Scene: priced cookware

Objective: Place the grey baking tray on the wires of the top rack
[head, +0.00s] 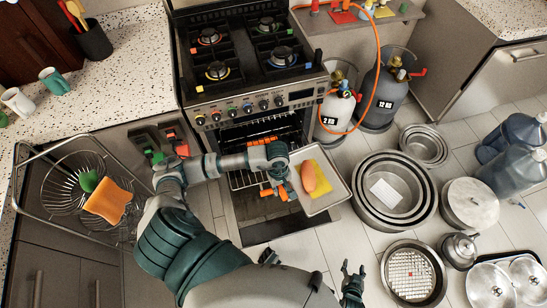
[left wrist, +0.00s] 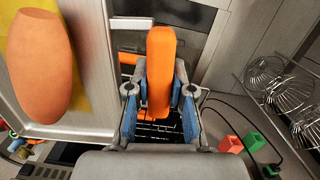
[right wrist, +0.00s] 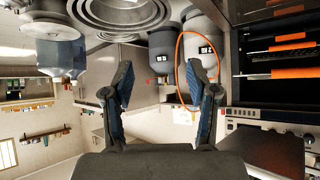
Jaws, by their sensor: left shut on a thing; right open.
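The grey baking tray (head: 331,199) is in front of the oven's right side in the head view, with an orange oval item (head: 309,176) and a yellow item (head: 325,179) on it. Its edge also shows at the left of the left wrist view (left wrist: 97,60). My left gripper (head: 279,178) is beside the tray's left edge, shut on an orange grip (left wrist: 160,65). I cannot tell whether this grip is fixed to the tray. The oven's wire racks (head: 243,179) have orange front bars; the top rack (right wrist: 285,48) shows partly in the right wrist view. My right gripper (head: 352,285) is open and empty, low in the head view.
The stove (head: 250,65) stands above the open oven. Gas cylinders (head: 382,95) with an orange hose stand right of it. Nested round pans (head: 420,205) and other cookware crowd the floor at right. A wire basket (head: 40,150) is at left. Some floor before the oven is clear.

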